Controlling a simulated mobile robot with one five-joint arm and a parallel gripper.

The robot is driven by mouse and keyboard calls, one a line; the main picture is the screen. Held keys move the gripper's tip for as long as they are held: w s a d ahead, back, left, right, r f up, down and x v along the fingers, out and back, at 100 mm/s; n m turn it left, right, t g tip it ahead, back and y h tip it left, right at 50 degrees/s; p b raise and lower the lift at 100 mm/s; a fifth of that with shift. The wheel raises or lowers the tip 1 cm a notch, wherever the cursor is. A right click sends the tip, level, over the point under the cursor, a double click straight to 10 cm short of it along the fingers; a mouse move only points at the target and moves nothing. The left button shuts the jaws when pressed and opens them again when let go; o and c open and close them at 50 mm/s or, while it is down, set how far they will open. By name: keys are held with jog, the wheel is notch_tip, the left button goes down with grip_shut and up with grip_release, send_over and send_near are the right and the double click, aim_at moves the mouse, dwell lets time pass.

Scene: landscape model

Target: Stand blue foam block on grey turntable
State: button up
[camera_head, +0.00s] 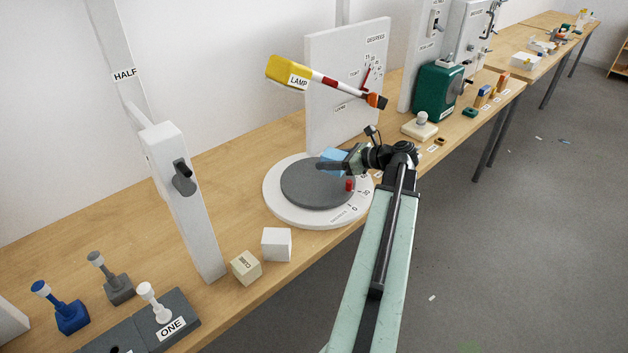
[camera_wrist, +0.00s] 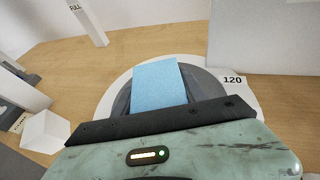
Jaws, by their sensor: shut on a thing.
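The blue foam block (camera_head: 333,155) is between the jaws of my gripper (camera_head: 340,164), over the grey turntable (camera_head: 305,187). In the wrist view the block (camera_wrist: 158,84) sticks out past the dark jaw edge, with the turntable (camera_wrist: 200,84) behind and below it. My gripper is shut on the block. I cannot tell whether the block touches the turntable. The turntable is a dark grey disc on a wider white base ring (camera_head: 285,215) with marks along its rim. A small red peg (camera_head: 349,184) stands near the disc's right edge.
A white post (camera_head: 180,200) with a black handle stands left. A white cube (camera_head: 276,244) and a cream cube (camera_head: 246,266) sit at the front.

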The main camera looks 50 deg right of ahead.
jog(key=s, duration=0.9)
jog(key=shift+s+d+f, duration=0.25)
jog(key=shift+s+d, duration=0.15)
jog(key=b, duration=0.2)
send_over(310, 177)
jog(key=shift+s+d+f, duration=0.15)
jog(key=shift+s+f, duration=0.15)
jog(key=shift+f, duration=0.4)
jog(key=f+b, duration=0.3)
jog(key=f, duration=0.1)
jog(key=shift+w+b, duration=0.35)
jog(key=shift+b, duration=0.05)
jog(key=shift+r, duration=0.2)
jog(key=shift+f, duration=0.15)
jog(key=o, duration=1.3)
